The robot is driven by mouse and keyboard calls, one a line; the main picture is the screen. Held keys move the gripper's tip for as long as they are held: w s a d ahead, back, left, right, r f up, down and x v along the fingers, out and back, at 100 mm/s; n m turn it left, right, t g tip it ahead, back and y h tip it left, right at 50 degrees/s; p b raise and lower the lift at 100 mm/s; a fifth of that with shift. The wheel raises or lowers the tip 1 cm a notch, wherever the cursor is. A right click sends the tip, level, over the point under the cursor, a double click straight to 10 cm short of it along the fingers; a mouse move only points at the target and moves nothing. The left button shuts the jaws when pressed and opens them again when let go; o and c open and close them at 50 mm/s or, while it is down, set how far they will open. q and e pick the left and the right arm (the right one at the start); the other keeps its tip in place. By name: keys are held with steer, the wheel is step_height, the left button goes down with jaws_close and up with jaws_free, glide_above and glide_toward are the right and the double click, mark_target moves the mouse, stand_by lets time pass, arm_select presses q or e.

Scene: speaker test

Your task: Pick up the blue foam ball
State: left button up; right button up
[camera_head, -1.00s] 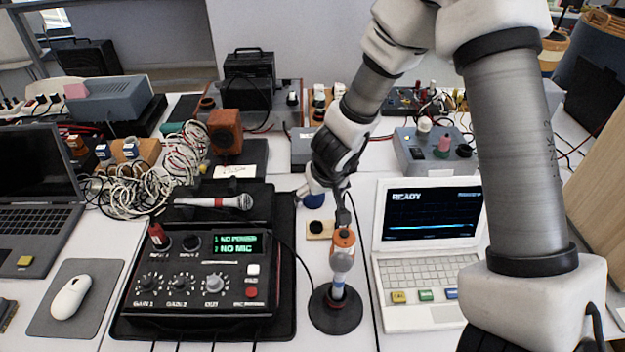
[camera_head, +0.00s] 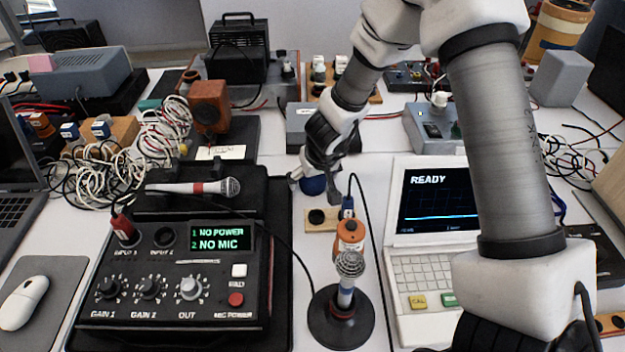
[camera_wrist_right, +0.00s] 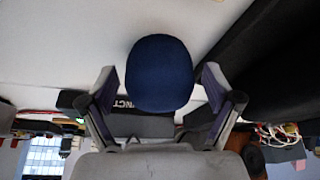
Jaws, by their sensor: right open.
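The blue foam ball (camera_head: 313,186) is near the middle of the head view, behind the small wooden block. It is partly covered by my right gripper (camera_head: 314,192), which reaches down to it from above. In the right wrist view, the ball (camera_wrist_right: 160,73) is dark blue and rounded, and lies between the two spread fingers of the right gripper (camera_wrist_right: 159,75). A gap shows on each side, so the fingers are open around it and not visibly touching. What the ball rests on is hidden. My left gripper is not in view.
A white laptop (camera_head: 432,208) is at right. Cables run close by.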

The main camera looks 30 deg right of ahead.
steer(key=c, duration=0.9)
steer(key=shift+r, duration=0.15)
